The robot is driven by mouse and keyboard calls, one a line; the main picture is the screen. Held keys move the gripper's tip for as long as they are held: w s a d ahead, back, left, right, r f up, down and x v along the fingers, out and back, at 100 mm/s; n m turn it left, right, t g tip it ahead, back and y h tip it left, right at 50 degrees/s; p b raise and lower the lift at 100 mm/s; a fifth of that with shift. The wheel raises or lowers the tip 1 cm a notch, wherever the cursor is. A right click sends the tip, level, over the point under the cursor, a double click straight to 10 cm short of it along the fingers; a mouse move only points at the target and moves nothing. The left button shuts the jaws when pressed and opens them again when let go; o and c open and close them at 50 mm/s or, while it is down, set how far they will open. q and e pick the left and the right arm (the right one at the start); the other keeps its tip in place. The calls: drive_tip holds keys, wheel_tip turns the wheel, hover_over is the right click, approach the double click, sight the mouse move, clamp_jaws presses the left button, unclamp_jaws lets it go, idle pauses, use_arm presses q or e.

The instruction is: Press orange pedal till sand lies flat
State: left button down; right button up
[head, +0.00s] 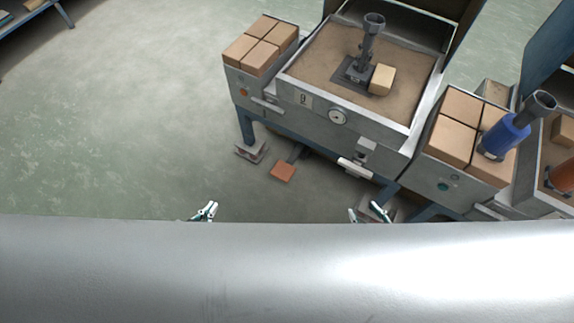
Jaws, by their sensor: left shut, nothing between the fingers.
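The orange pedal (284,172) is near the floor in front of the middle machine, at the end of a dark bar. The sand (318,58) fills the grey-walled box on that machine; its visible surface looks mostly flat. A grey metal piece with a cup-like top (367,45) stands on a plate in the sand, with a tan block (382,79) beside it. My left gripper (208,211) is shut and empty, lower in the picture and left of the pedal. My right gripper (367,213) is open, right of the pedal, and touches nothing I can make out.
Tan blocks (262,46) fill a side bench left of the sand box. More blocks (453,138) and a blue cylinder (503,136) are on the right bench. A dial (338,117) is on the box front. Machine feet flank the pedal. The floor (120,130) at left is clear.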

drive_tip(key=shift+w+d+r, duration=0.25)
drive_tip(key=shift+w, duration=0.3)
